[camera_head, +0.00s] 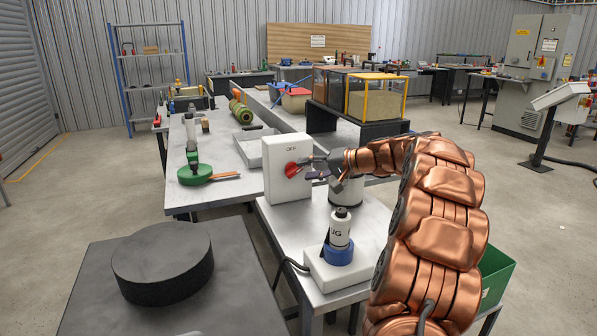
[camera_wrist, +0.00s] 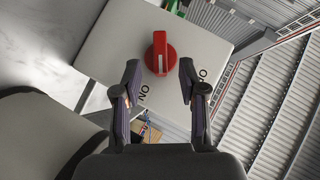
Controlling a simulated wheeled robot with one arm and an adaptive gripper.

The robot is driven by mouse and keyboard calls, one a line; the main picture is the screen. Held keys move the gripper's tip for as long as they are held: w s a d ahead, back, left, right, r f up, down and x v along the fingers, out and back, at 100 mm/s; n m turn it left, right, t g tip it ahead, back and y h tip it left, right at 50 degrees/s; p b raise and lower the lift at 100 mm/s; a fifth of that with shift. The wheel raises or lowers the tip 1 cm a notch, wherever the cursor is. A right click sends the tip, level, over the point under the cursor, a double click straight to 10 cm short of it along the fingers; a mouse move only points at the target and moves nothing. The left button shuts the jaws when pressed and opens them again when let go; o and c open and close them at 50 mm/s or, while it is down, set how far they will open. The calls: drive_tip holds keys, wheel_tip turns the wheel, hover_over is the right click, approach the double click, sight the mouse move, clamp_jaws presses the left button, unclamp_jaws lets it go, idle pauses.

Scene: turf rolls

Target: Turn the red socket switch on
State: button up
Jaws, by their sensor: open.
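The red socket switch (camera_head: 291,169) is a rotary knob on the front of a white box (camera_head: 283,150), which stands upright on a table. In the wrist view the knob (camera_wrist: 160,52) has a raised grip bar with a pale line pointing towards my gripper's palm. In the head view my gripper (camera_head: 312,167) is just right of the knob.
A white and blue plug-like object (camera_head: 340,238) stands on a white block on the same table. A dark round disc (camera_head: 163,262) lies on the table at front left. A green tool (camera_head: 196,172) lies on the table behind. A green bin (camera_head: 495,272) is at lower right.

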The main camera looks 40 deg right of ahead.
sight(299, 170)
drive_tip(key=shift+x, duration=1.9)
drive_tip(key=shift+c, duration=0.2)
clamp_jaws()
